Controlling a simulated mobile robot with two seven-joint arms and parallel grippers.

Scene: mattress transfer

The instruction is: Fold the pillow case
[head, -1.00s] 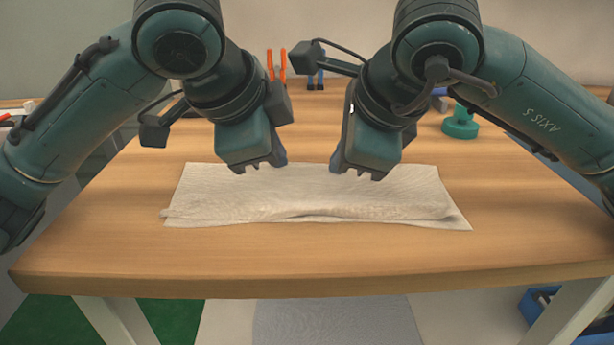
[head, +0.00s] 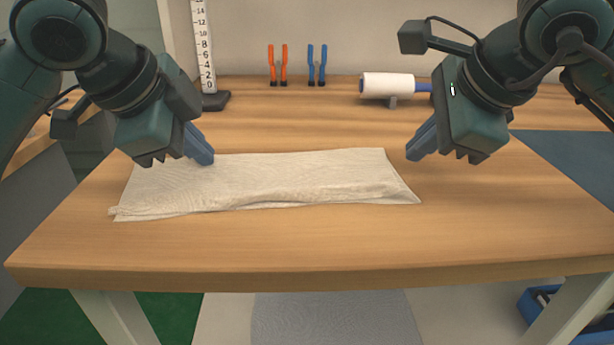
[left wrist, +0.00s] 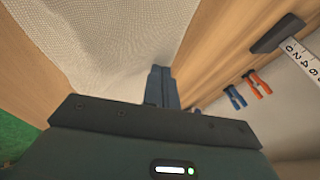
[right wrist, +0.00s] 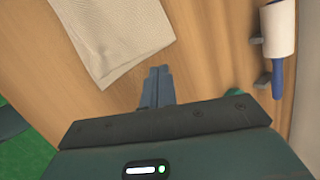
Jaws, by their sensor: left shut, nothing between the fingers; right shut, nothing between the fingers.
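The cream pillow case (head: 270,180) lies on the wooden table as a long, wide strip, with a slightly wrinkled front edge. My left gripper (head: 203,152) is shut and empty, over or at the strip's back left part; I cannot tell whether it touches the cloth. In the left wrist view the cloth (left wrist: 105,40) spreads beyond the fingers. My right gripper (head: 416,152) is shut and empty, just to the right of the strip's right end and apart from it. In the right wrist view the cloth's end (right wrist: 120,35) lies beyond the fingers.
At the table's back stand a ruler (head: 202,45) on a dark base, orange clamps (head: 277,65), blue clamps (head: 317,65) and a white lint roller (head: 388,85). The table (head: 300,250) is bare in front of the cloth.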

